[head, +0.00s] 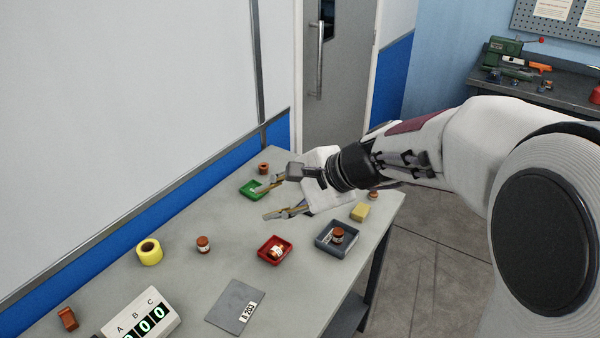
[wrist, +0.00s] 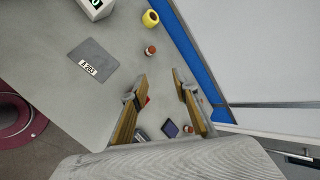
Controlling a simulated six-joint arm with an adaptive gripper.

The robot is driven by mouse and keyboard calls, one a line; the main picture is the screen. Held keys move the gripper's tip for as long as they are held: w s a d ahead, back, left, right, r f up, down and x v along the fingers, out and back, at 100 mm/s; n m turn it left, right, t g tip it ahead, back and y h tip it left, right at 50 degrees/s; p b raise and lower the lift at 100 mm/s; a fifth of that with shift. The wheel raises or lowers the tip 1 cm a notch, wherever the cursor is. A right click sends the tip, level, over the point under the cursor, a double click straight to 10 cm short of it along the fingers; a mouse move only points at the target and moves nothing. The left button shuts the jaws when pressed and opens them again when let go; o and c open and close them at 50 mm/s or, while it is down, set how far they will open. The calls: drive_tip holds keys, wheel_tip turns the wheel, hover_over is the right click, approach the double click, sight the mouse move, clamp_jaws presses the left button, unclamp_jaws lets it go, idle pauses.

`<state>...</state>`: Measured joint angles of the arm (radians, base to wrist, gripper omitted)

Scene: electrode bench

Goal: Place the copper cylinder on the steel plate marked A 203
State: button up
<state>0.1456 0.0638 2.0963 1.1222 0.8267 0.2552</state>
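The grey steel plate (head: 228,301) marked A 203 lies bare at the table's front; it also shows in the wrist view (wrist: 96,52). Several small copper-coloured cylinders with pale bands are in view, and I cannot tell which one is meant. One cylinder (head: 203,244) stands alone left of the red tray; it appears in the wrist view (wrist: 151,50). Another cylinder (head: 277,251) is in the red tray, and one (head: 338,234) stands in the grey tray. My gripper (head: 262,203) is open and empty above the table's far part; its fingers (wrist: 158,76) are spread in the wrist view.
The red tray (head: 263,247), grey tray (head: 323,242) and green tray (head: 246,190) sit on the table. The wall runs along the left. Table around the plate is clear.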

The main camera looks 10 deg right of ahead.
drive_tip(key=w+d+f+m+t, duration=0.25)
drive_tip(key=w+m, duration=0.25)
drive_tip(key=w, duration=0.5)
drive_tip(key=w+d+f+m+t+h, duration=0.1)
drive_tip(key=w+d+f+m, duration=0.3)
drive_tip(key=w+d+f, duration=0.1)
drive_tip(key=w+d+f+m+t+h, duration=0.1)
drive_tip(key=w+d+f+m, duration=0.4)
drive_tip(key=f, duration=0.1)
drive_tip(key=w+d+f+m+t+h, duration=0.1)
drive_tip(key=w+d+f+m+t, duration=0.1)
drive_tip(key=w+d+f+m, duration=0.2)
drive_tip(key=shift+w+d+f+m, duration=0.2)
drive_tip(key=shift+w+d+f, duration=0.05)
drive_tip(key=shift+w+f, duration=0.3)
drive_tip(key=shift+w+d+f+m, duration=0.2)
drive_tip(key=shift+w+d+f, duration=0.05)
drive_tip(key=shift+w+f, duration=0.25)
drive_tip(key=shift+x, duration=1.25)
drive_tip(key=shift+x, duration=2.6)
drive_tip(key=shift+d, duration=0.15)
clamp_jaws()
